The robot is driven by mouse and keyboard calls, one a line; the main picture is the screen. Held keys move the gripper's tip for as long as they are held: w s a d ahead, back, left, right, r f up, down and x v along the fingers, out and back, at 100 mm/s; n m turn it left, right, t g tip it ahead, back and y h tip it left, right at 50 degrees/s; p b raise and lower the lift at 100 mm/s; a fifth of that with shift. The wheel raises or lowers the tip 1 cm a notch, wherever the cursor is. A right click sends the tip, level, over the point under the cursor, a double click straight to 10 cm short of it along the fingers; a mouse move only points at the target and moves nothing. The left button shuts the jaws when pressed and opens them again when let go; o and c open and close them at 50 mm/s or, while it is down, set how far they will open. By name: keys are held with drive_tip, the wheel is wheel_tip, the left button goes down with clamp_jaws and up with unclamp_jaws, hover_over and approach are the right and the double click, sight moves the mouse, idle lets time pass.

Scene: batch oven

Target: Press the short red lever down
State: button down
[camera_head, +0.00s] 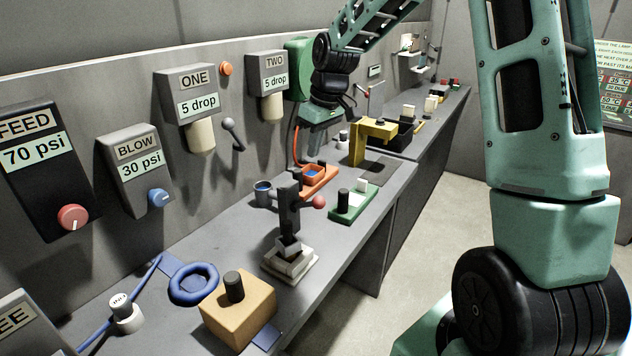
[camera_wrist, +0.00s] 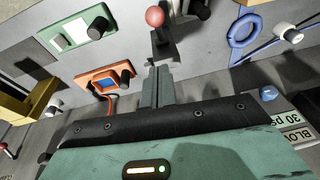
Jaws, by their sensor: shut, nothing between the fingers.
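The red ball also shows at the top of the wrist view (camera_wrist: 154,17). My gripper (camera_head: 314,152) is shut and empty, pointing down behind the press, near the orange tray. In the wrist view my gripper's fingers (camera_wrist: 157,72) are together, and the red ball appears beyond their tips, apart from them.
An orange tray (camera_head: 331,174), a green tray (camera_head: 366,204) and a yellow bracket (camera_head: 357,143) stand near my gripper. A tan block (camera_head: 262,308) and blue ring (camera_head: 193,299) lie nearer. Wall boxes line the left.

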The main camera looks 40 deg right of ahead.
drive_tip(key=p, duration=0.2)
hover_over(309, 204)
drive_tip(key=w+d, duration=0.1)
drive_tip(key=x, duration=0.4)
drive_tip(key=s+x, duration=0.1)
drive_tip(key=x, duration=0.1)
drive_tip(key=shift+d+f, duration=0.35)
drive_tip(key=shift+f, duration=0.1)
drive_tip(key=shift+s+d+f+p, duration=0.25)
drive_tip(key=shift+s+f+p, duration=0.15)
drive_tip(key=shift+s+f, duration=0.6)
drive_tip(key=shift+f, duration=0.5)
drive_tip(key=shift+d+f, duration=0.1)
